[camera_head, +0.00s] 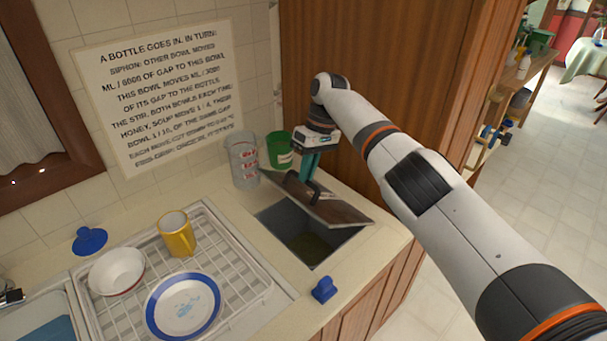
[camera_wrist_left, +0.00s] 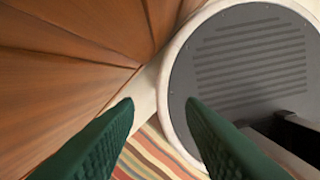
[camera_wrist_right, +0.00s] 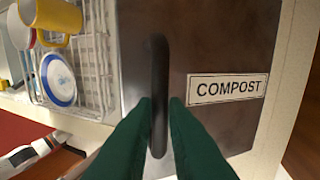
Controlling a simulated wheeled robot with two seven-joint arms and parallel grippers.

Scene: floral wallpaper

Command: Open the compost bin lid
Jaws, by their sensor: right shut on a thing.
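The compost bin is set into the counter, and its dark square opening (camera_head: 309,239) shows in the head view. Its brown lid (camera_head: 337,210) is tilted up, with the front edge raised above the opening. The lid has a dark bar handle (camera_wrist_right: 159,85) and a "COMPOST" label (camera_wrist_right: 228,88) in the right wrist view. My right gripper (camera_wrist_right: 159,104) is shut on the handle, its green fingers on either side of it. My left gripper (camera_wrist_left: 160,100) is not in the head view; in its wrist view its fingers are apart and nothing is between them.
A dish rack (camera_head: 139,301) with a yellow mug (camera_head: 176,236), a white bowl (camera_head: 117,270) and a blue-rimmed plate (camera_head: 183,306) stands left of the bin. A clear container (camera_head: 243,163) and green can (camera_head: 279,150) stand behind. A blue object (camera_head: 324,290) lies in front.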

